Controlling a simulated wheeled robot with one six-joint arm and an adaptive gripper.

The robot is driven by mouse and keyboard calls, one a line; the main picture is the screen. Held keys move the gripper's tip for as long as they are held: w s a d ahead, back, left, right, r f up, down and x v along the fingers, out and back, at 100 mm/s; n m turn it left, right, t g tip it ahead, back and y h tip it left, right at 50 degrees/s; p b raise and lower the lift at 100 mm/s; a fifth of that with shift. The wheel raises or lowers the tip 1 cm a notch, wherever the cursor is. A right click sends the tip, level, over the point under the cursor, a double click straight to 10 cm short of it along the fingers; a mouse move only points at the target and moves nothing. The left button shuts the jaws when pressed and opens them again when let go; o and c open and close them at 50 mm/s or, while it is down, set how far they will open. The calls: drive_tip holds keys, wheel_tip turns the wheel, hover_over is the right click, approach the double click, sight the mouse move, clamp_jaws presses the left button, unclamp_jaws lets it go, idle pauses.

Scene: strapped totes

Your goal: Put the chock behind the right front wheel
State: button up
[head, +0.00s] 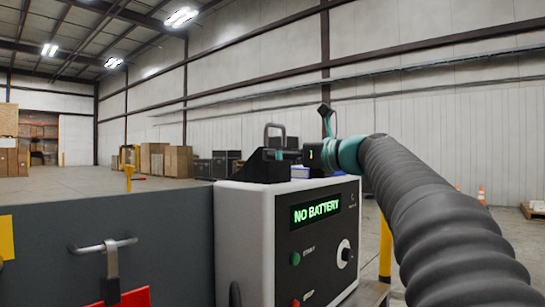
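A black wedge-shaped block with a raised loop handle, which looks like the chock (262,169), is on top of a white and dark-grey control box in the head view. My arm comes in from the right in a grey ribbed sleeve and ends in a teal wrist just right of the block. My gripper (285,154) is small and dark, close beside the block and its handle. Its fingers blend with the dark shapes there, so I cannot tell whether they are open, shut or touching the block. No wheel is in view.
The control box (245,232) has a green "NO BATTERY" display, buttons and a knob. A grey panel (150,225) with a metal handle is at left. A yellow post (385,245) stands right of the box. Cartons (165,160), dark cases (217,164) and orange cones (481,195) are farther off.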

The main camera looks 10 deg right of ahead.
drive_tip(key=v, duration=0.8)
drive_tip(key=shift+s+d, duration=0.2)
drive_tip(key=shift+s, duration=0.05)
